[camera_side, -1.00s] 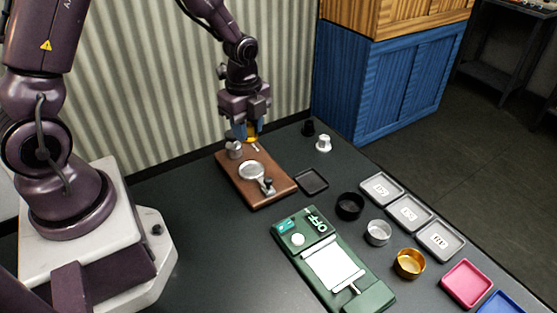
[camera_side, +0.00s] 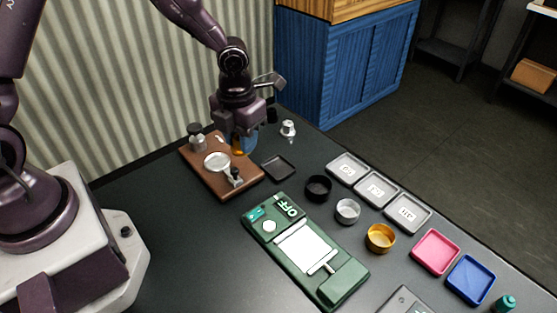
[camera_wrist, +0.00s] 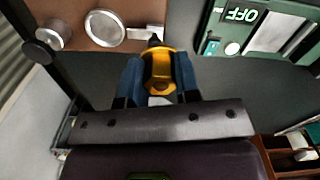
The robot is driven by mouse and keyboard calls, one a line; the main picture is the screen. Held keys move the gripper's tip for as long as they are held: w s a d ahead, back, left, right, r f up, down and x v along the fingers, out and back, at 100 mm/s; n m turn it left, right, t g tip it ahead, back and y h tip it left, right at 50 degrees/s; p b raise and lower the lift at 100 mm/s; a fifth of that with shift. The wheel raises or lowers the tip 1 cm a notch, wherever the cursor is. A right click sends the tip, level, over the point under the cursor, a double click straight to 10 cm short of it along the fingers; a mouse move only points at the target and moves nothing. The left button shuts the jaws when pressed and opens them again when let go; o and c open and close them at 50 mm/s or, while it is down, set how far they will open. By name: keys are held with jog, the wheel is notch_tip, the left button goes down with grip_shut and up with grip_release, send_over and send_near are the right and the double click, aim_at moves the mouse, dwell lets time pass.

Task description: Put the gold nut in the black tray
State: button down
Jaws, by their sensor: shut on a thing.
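My gripper (camera_wrist: 158,80) is shut on the gold nut (camera_wrist: 158,68), which sits between the two blue fingers in the wrist view. In the side view the gold nut (camera_side: 238,152) shows low between the fingers of my gripper (camera_side: 241,146), above the right back part of the brown board. The black tray (camera_side: 279,167) is a small, flat, square tray on the dark table, just right of the board. It looks empty. The nut is to the left of the tray in the side view, and its exact height is hard to tell.
The brown board (camera_side: 207,178) carries a round silver disc and metal posts. A green device (camera_side: 315,265) reading OFF lies in front. Black, silver and gold cups stand right of the tray, with grey labelled trays (camera_side: 376,189) beyond. A silver knob-like piece (camera_side: 288,130) stands behind the tray.

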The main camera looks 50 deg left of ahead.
jog(key=w+f, duration=0.2)
jog(key=w, duration=0.3)
send_over(279, 168)
notch_tip(279, 168, down, 6)
jog(key=shift+r, duration=0.1)
jog(key=shift+f, duration=1.55)
